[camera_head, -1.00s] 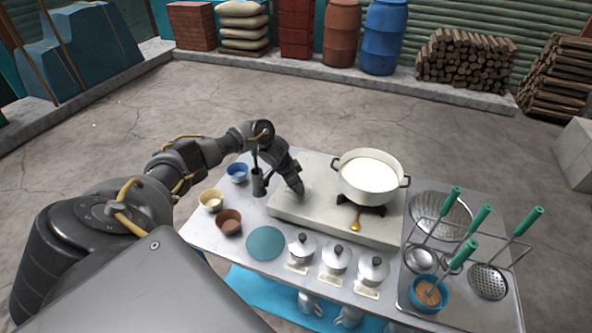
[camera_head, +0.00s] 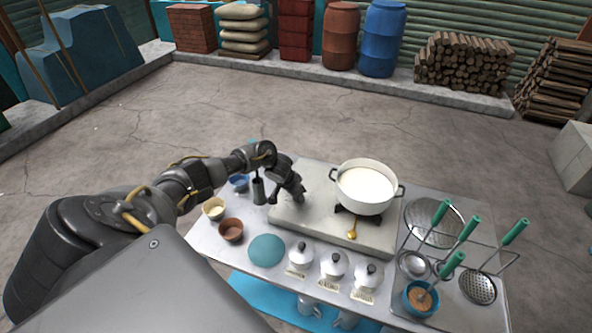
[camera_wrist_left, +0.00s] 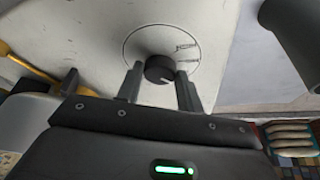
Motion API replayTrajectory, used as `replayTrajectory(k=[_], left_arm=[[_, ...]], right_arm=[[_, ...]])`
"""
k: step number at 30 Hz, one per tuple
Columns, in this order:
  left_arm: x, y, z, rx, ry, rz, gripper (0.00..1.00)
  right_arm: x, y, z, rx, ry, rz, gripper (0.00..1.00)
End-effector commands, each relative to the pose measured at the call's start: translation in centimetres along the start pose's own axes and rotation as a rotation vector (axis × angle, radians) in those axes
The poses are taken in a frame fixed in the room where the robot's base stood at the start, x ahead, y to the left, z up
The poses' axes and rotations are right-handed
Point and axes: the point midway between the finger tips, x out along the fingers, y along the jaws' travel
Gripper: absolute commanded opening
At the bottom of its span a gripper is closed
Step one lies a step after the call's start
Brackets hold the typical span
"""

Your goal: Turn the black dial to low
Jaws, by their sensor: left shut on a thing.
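The black dial (camera_wrist_left: 159,69) is a short round knob with a pale pointer line, set in a scribed circle with small markings on the pale stove face. The markings are too small to read. My left gripper (camera_wrist_left: 160,76) has a finger on each side of the dial and is shut on it. In the head view, my left gripper (camera_head: 301,198) is at the left part of the stove (camera_head: 330,225) and hides the dial. A white pot (camera_head: 366,187) of milk stands on the stove's right part. My right gripper is not in view.
A dark upright cylinder (camera_head: 259,191) stands close left of the gripper, with small bowls (camera_head: 231,230) nearby. Lidded pots (camera_head: 333,263) line the front of the table. Ladles and strainers (camera_head: 462,232) with green handles stand at the right.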

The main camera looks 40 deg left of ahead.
Motion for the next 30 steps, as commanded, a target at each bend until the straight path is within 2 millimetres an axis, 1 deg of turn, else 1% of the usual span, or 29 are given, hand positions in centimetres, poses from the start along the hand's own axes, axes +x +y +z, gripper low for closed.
replayTrajectory(k=[2, 3, 7, 8, 16, 20, 23, 30], left_arm=[[0.0, 0.0, -0.1, 0.0, 0.002, 0.0, 0.14], [0.0, 0.0, -0.1, 0.0, 0.002, 0.0, 0.4], [0.0, 0.0, -0.1, 0.001, 0.001, 0.0, 0.57], [0.0, 0.0, -0.1, 0.001, 0.001, 0.0, 0.59], [-0.1, 0.0, 0.0, 0.001, 0.001, 0.0, 0.59], [-1.0, 0.0, 0.0, 0.003, 0.001, 0.001, 0.59], [-2.5, -0.1, 0.0, 0.004, 0.002, 0.0, 0.59], [-7.3, -0.1, -0.1, 0.005, 0.003, 0.0, 0.59]], right_arm=[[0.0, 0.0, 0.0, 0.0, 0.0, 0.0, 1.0], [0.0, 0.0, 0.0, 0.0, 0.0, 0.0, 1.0], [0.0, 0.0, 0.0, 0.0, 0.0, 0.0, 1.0], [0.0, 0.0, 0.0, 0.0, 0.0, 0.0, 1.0], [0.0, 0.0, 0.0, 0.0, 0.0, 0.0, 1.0], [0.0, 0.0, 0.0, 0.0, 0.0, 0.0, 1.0], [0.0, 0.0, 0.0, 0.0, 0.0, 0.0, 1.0], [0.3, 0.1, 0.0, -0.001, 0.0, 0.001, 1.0]])
